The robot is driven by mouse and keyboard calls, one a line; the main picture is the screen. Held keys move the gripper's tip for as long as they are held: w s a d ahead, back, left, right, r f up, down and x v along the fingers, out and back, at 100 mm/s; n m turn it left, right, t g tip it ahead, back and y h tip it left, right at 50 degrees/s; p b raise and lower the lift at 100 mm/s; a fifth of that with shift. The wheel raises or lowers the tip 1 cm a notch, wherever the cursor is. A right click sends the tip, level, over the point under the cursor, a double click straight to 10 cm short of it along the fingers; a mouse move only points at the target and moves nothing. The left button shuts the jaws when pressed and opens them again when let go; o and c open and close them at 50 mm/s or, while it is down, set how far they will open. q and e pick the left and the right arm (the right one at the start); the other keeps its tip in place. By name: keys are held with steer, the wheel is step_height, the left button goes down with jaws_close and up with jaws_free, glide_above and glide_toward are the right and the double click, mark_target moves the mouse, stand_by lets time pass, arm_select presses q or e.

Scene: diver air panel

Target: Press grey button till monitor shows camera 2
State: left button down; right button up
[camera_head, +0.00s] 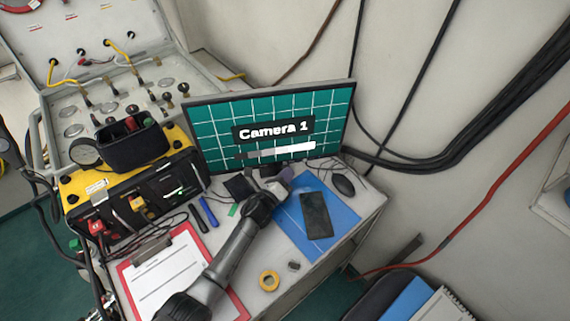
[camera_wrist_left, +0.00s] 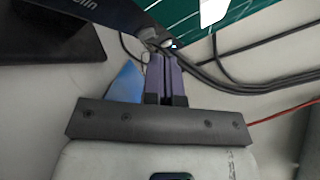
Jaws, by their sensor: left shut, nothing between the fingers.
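The monitor (camera_head: 272,122) stands at the back of the table and reads "Camera 1" on a teal grid. Its teal screen also fills the top right of the left wrist view (camera_wrist_left: 240,14). My left gripper (camera_head: 284,178) is just in front of the monitor's lower edge. Its purple fingers are shut with nothing between them, and they also show in the left wrist view (camera_wrist_left: 163,60), pointing toward the monitor's underside. I cannot clearly make out the grey button; the area around the fingertips is small and partly hidden. My right gripper is not in view.
A yellow and black air panel (camera_head: 130,190) stands left of the monitor. A clipboard (camera_head: 172,273), a blue folder (camera_head: 337,222) with a dark phone (camera_head: 316,215), a mouse (camera_head: 343,185) and a yellow tape roll (camera_head: 269,281) lie on the table. Cables run along the wall behind.

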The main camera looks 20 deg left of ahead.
arm_select(q)
steer(key=shift+w+a, duration=0.15)
steer(key=shift+w, duration=0.1)
steer(key=shift+w+a+b, duration=0.2)
steer(key=shift+w+b, duration=0.1)
steer(key=shift+b, duration=0.05)
stand_by(0.7)
steer(key=shift+s+d, duration=0.1)
steer(key=shift+s, duration=0.05)
steer(key=shift+s+d, duration=0.15)
steer(key=shift+s, duration=0.1)
steer(key=shift+s+d, duration=0.2)
steer(key=shift+s, duration=0.05)
stand_by(0.5)
steer(key=shift+s+d+r+p, duration=0.1)
steer(key=shift+s+d+p, duration=0.3)
steer(key=shift+s+p, duration=0.15)
steer(key=shift+s+d+p, duration=0.15)
steer(key=shift+s+d, duration=0.35)
steer(key=shift+s, duration=0.3)
steer(key=shift+s+d+p, duration=0.15)
steer(key=shift+s+d, duration=0.3)
steer(key=shift+s, duration=0.3)
